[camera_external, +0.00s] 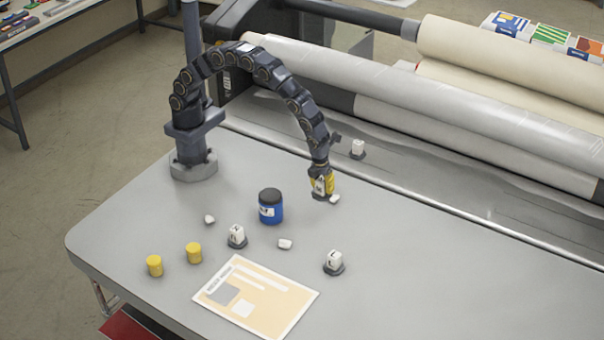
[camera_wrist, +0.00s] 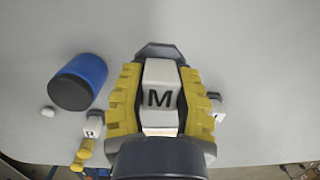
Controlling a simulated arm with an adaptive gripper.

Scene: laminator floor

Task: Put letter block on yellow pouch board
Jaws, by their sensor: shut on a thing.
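My gripper (camera_external: 322,187) is shut on a white letter block marked M, which shows between the yellow fingers in the wrist view (camera_wrist: 159,96). The block has a dark base; whether it touches the table is hard to tell. The yellow pouch board (camera_external: 266,317), a pale yellow-orange sheet with a white border, lies flat at the front of the table, below and left of my gripper. Other white letter blocks on dark bases stand left of centre (camera_external: 237,233), right of the board (camera_external: 334,258) and near the rollers (camera_external: 358,147).
A blue jar with a black lid (camera_external: 270,207) stands left of my gripper, between it and the board's side. Two yellow cylinders (camera_external: 154,266) (camera_external: 194,253) and small white lumps (camera_external: 285,244) (camera_external: 209,219) (camera_external: 335,199) are on the table. Large rollers (camera_external: 450,120) run along the back. The right side is clear.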

